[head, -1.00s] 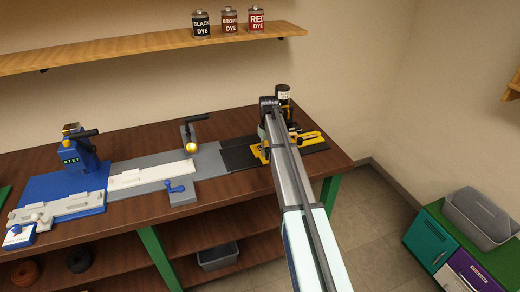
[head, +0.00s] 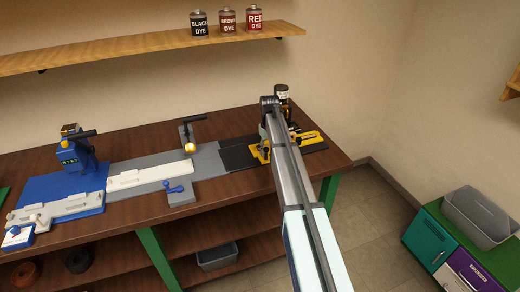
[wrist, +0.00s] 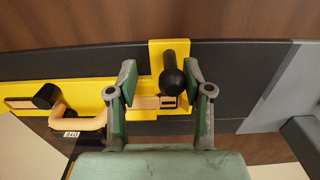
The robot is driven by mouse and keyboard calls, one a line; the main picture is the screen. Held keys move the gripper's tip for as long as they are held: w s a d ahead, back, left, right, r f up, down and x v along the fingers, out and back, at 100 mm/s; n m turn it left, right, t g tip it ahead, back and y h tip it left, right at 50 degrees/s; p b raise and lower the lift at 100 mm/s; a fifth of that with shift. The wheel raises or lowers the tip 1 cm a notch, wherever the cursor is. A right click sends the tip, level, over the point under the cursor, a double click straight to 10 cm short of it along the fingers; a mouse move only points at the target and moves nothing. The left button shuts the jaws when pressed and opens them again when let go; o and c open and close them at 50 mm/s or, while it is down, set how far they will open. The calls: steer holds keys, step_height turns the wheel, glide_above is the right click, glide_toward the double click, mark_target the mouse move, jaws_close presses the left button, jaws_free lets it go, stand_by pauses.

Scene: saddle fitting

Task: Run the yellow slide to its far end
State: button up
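In the wrist view the yellow slide (wrist: 158,52) is an upright yellow piece lying across a dark rail, with a black ball-ended handle (wrist: 172,80) on it. My gripper (wrist: 161,72) is open, with one green-grey finger on each side of the handle. The right finger is close to the handle and may touch it; a gap shows at the left finger. In the head view the yellow parts (head: 312,133) show at the right end of the bench, and my arm hides most of the gripper.
A yellow plate with a slot and a tan bent handle (wrist: 88,122) lies left of the slide in the wrist view. The dark rail (wrist: 235,75) runs right to a grey plate (wrist: 292,90). In the head view a blue station (head: 78,150) and a brass-knobbed lever (head: 189,147) stand farther left.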

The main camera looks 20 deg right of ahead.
steer(key=shift+a, duration=0.1)
steer(key=shift+r, duration=0.45)
steer(key=shift+r+p, duration=1.55)
steer(key=shift+r, duration=1.05)
